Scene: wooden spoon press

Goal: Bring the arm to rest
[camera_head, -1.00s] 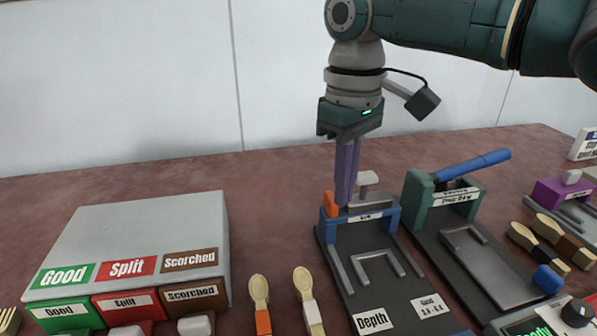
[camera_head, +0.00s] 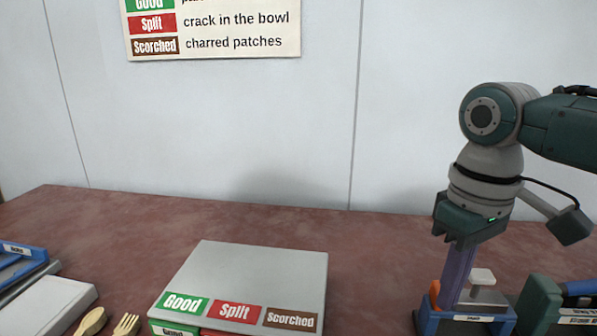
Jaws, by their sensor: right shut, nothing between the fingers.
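My right gripper (camera_head: 457,277) points down at the right of the head view. Its purple fingers are shut with nothing between them. The fingertips are just above or behind the blue frame of the depth press (camera_head: 468,322), beside its orange part (camera_head: 435,292) and grey knob (camera_head: 482,277). I cannot tell whether they touch it. The lower part of the press is cut off by the picture's bottom edge. My left gripper is not in view.
A grey sorting box (camera_head: 255,270) labelled Good, Split and Scorched stands at the centre front. A green device (camera_head: 540,305) is right of the press. A grey-white slab (camera_head: 45,305) and wooden utensils (camera_head: 92,321) lie at left. The back table is clear below the wall sign (camera_head: 215,35).

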